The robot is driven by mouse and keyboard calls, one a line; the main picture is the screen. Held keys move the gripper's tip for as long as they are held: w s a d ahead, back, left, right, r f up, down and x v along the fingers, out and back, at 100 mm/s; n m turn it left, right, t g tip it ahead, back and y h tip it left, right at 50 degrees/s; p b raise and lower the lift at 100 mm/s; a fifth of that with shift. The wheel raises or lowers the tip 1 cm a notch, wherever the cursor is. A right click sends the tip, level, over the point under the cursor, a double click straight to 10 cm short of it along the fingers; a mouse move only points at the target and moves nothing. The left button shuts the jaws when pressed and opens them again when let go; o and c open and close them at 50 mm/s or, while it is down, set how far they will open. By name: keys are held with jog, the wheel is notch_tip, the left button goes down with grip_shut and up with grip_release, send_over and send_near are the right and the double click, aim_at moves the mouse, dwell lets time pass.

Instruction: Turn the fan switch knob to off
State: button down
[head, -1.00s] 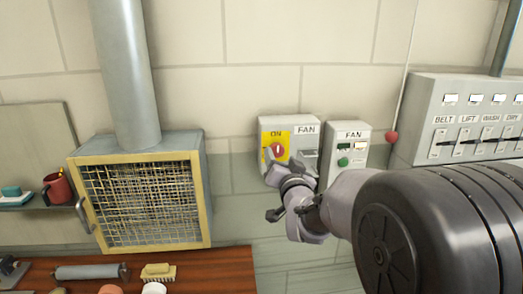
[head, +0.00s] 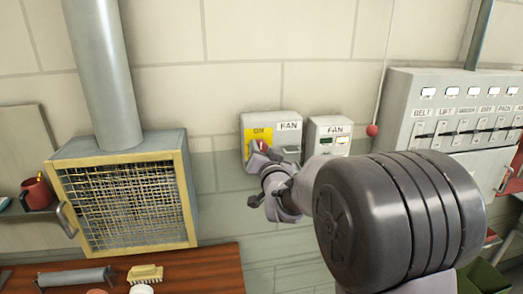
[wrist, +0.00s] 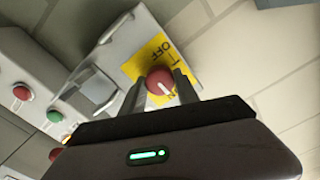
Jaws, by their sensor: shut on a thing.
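The fan switch box (head: 285,123) is a grey wall box with a yellow plate (head: 257,137) and a FAN label. Its red knob (wrist: 160,80) has a white pointer line and sits on the yellow plate in the wrist view. The word OFF shows above the knob there; other lettering is partly hidden. The pointer slants toward the lower right in that view, away from OFF. My gripper (wrist: 160,88) has one finger on each side of the knob and is shut on it. In the head view my gripper (head: 258,152) covers most of the knob.
A second FAN box (head: 330,128) with push buttons stands just right. A red ball on a cord (head: 372,130) hangs beyond it, then a labelled switch panel (head: 450,100). A mesh-fronted fan housing (head: 125,205) is at left. A wooden bench (head: 200,270) lies below.

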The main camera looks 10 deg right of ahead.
jog(key=shift+f+n+b, duration=0.1)
jog(key=shift+n+b, duration=0.2)
jog(key=shift+b, duration=0.1)
jog(key=n+b, duration=0.2)
jog(key=b, duration=0.2)
jog(key=shift+f+n, duration=0.15)
jog(key=shift+n, duration=0.25)
jog(key=n+b, duration=0.5)
jog(key=shift+b, duration=0.3)
jog(key=n+b, duration=0.3)
jog(key=n, duration=0.1)
jog(key=shift+n, duration=0.4)
jog(key=n, duration=0.1)
jog(key=n+b, duration=0.1)
jog(key=n, duration=0.2)
jog(key=shift+r+n+b, duration=0.25)
jog(key=shift+n+b, duration=0.05)
jog(key=c, duration=0.9)
grip_release()
